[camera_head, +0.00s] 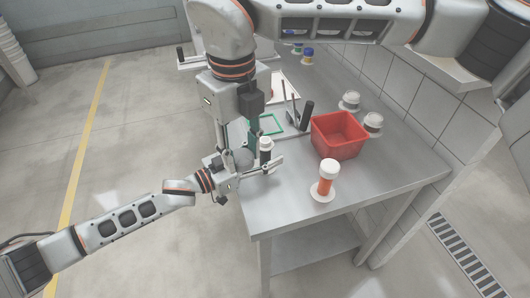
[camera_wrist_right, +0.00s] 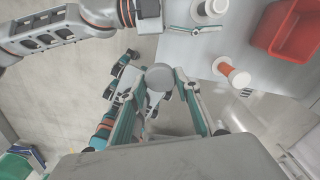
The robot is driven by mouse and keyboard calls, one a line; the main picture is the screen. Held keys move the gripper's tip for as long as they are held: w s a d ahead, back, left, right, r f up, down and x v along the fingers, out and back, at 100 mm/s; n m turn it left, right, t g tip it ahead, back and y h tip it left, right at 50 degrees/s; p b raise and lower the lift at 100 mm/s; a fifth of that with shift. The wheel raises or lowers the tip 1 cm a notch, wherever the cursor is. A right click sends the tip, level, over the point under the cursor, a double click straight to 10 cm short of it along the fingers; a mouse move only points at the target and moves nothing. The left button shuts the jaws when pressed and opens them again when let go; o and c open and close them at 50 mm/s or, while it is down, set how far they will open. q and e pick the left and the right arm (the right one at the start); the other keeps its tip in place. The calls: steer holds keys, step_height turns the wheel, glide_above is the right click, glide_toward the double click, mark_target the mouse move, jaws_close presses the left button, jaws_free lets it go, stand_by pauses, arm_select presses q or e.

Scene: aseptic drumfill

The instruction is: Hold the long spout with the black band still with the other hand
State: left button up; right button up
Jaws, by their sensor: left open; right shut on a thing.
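The long spout with the black band (camera_head: 266,146) stands upright near the table's left edge, its white cap on top. My left gripper (camera_head: 262,164) is open beside it, with a finger reaching across in front of its lower part; I cannot tell whether they touch. The spout's white top also shows in the right wrist view (camera_wrist_right: 212,9), by a left finger. My right gripper (camera_wrist_right: 160,88) is shut on a round grey cap (camera_wrist_right: 160,76). The cap also shows in the head view (camera_head: 243,158), left of the spout.
A spout with an orange band (camera_head: 325,182) stands on the table (camera_head: 300,222) at the front. A red bin (camera_head: 340,135) is behind it, with two white-topped pieces (camera_head: 350,100) by the wall. The table's front right is clear.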

mark_target(265, 139)
arm_select(q)
steer(key=shift+r, duration=0.15)
arm_select(e)
steer(key=shift+r, duration=0.1)
arm_select(q)
step_height(265, 139, up, 3)
steer(key=p, duration=0.3)
steer(key=shift+f, duration=0.2)
arm_select(e)
step_height(265, 139, up, 3)
steer(key=shift+f, duration=0.1)
arm_select(q)
steer(key=shift+r+p, duration=0.3)
steer(key=shift+r, duration=0.9)
arm_select(e)
steer(key=shift+r, duration=0.2)
arm_select(q)
steer(key=shift+r, duration=3.9)
steer(key=shift+f, duration=0.1)
